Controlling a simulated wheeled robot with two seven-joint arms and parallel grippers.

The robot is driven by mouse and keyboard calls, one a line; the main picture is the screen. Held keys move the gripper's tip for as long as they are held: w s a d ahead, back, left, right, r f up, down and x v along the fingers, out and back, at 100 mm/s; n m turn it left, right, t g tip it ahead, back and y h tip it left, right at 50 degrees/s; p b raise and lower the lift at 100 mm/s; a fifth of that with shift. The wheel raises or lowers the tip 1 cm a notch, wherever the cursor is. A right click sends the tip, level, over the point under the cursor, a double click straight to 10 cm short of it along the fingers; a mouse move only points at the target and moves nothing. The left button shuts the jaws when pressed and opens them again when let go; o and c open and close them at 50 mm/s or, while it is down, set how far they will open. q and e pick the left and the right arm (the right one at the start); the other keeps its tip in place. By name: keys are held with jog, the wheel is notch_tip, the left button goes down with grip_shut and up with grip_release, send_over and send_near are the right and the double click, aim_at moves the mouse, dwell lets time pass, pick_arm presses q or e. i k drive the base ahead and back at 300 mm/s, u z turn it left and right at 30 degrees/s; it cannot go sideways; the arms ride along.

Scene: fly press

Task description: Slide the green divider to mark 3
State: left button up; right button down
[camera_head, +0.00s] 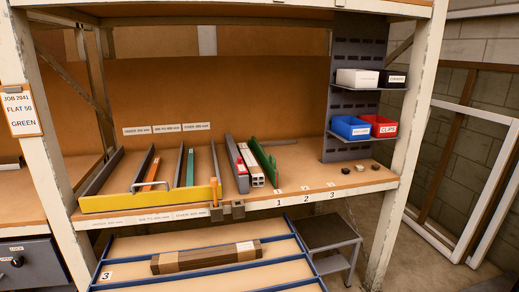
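The green divider (263,160) stands upright on the wooden shelf (310,165), running from back to front. Its front end is close to the mark 1 label (279,202) on the shelf's front edge. The mark 2 label (306,198) and mark 3 label (332,195) are further right along the same edge. Neither of my grippers is in view.
Right of the green divider the shelf is bare up to several small dark and pale pieces (346,170). Blue (351,128) and red (379,126) bins hang at the back right. A yellow front rail (140,200) closes the left bays. A brown bundle (205,257) lies on the rack below.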

aim_at(270, 168)
jog(key=z, duration=1.95)
jog(key=i, duration=1.3)
jog(key=u, duration=3.1)
